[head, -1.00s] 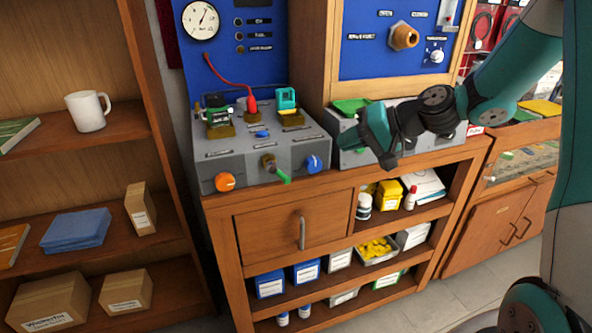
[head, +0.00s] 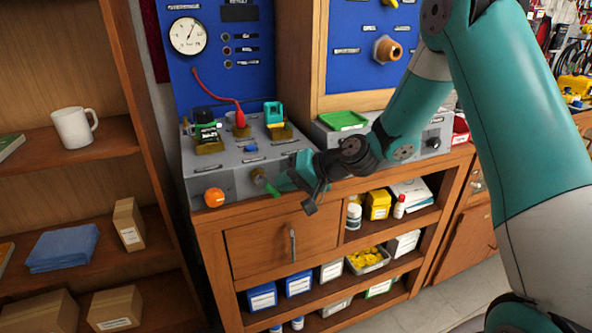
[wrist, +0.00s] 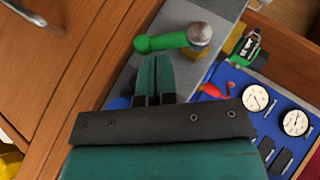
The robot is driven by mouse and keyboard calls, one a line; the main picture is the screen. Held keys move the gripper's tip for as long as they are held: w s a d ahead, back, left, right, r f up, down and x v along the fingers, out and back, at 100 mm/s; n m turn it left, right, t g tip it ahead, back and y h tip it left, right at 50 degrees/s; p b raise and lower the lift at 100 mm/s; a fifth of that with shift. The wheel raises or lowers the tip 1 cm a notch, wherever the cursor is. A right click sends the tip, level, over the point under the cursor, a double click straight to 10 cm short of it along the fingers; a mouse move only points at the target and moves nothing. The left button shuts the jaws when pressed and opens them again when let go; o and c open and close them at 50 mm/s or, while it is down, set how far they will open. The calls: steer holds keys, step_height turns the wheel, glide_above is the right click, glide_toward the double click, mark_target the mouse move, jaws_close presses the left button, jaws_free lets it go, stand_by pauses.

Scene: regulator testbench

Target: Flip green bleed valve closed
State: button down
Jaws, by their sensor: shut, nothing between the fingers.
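The bleed valve (head: 258,175) is on the front face of the grey bench box, between the orange knob and my gripper. Its green lever (head: 272,190) slopes down to the right in the head view. In the wrist view the green lever (wrist: 160,43) lies across the picture, with its round metal end at the right. My gripper (head: 284,184) is shut and empty, just right of the lever. In the wrist view the fingertips of my gripper (wrist: 155,60) are close beside the lever; I cannot tell whether they touch it.
An orange knob (head: 214,197) is left of the valve. The blue knob on the same face is hidden behind my gripper. Green and teal fittings and a red lead (head: 239,118) stand on the box top. A wooden cabinet (head: 270,245) is below.

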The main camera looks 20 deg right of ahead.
steer(key=shift+a+f, duration=0.15)
steer(key=shift+a+f+b, duration=0.3)
steer(key=shift+f+b, duration=0.45)
steer(key=shift+b, duration=0.15)
steer(key=v, duration=1.7)
steer(key=shift+s, duration=0.2)
steer(key=shift+d, duration=0.15)
